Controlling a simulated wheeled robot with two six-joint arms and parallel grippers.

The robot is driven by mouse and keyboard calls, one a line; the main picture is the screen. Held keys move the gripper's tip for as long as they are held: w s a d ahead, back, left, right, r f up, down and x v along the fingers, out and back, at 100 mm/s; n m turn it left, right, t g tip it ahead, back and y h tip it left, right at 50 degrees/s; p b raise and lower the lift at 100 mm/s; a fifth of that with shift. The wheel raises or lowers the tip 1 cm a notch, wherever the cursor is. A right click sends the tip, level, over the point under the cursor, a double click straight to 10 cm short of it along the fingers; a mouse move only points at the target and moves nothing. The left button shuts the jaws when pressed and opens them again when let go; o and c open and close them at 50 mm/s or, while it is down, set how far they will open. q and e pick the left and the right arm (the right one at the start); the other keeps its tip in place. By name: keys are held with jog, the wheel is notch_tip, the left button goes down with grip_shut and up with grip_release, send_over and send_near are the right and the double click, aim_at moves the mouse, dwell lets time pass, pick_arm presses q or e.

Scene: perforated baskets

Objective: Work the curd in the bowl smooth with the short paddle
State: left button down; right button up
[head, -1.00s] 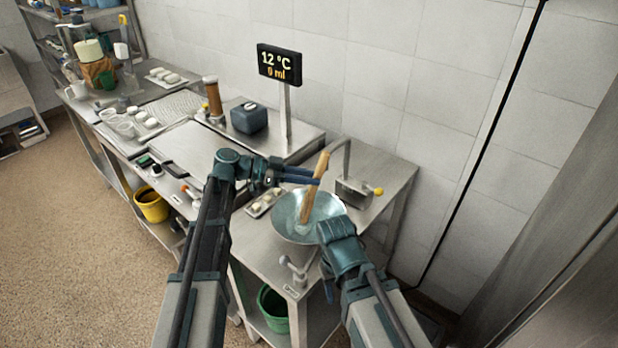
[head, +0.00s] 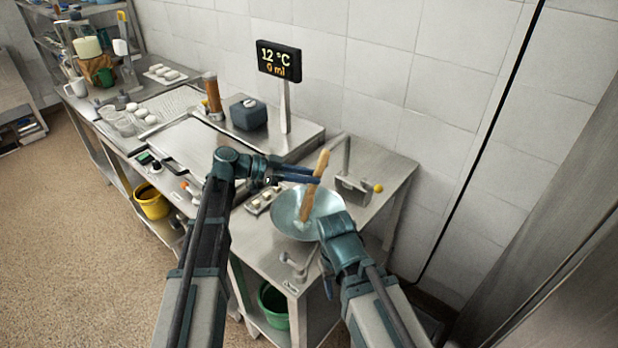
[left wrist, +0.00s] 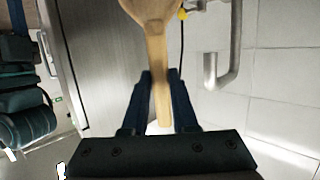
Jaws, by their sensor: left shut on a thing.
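The wooden paddle (head: 311,197) stands tilted in the wide metal bowl (head: 281,217), its lower end inside. My left gripper (head: 314,181) is shut on the paddle above the rim. In the left wrist view the paddle's narrow part (left wrist: 158,85) lies between both fingers and it widens towards the top edge. A small pale patch, perhaps curd, shows at the paddle's lower end; its texture is too small to tell. My right gripper (head: 335,228) is at the bowl's near right side; its fingers are hidden by its own wrist, so I cannot tell its grip.
A small tray with pale pieces (head: 262,200) lies left of the bowl. A metal stand with a yellow knob (head: 378,188) stands behind it at right. A display post (head: 285,110) rises further back. A green bucket (head: 273,305) sits below.

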pick_arm(q)
jog(key=shift+w+f, duration=0.1)
jog(key=shift+w, duration=0.5)
jog(key=shift+s, duration=0.15)
jog(key=shift+s, duration=0.9)
jog(key=shift+w, duration=0.2)
jog(key=shift+w, duration=0.85)
notch_tip(320, 180, up, 9)
jog(key=p, duration=0.9)
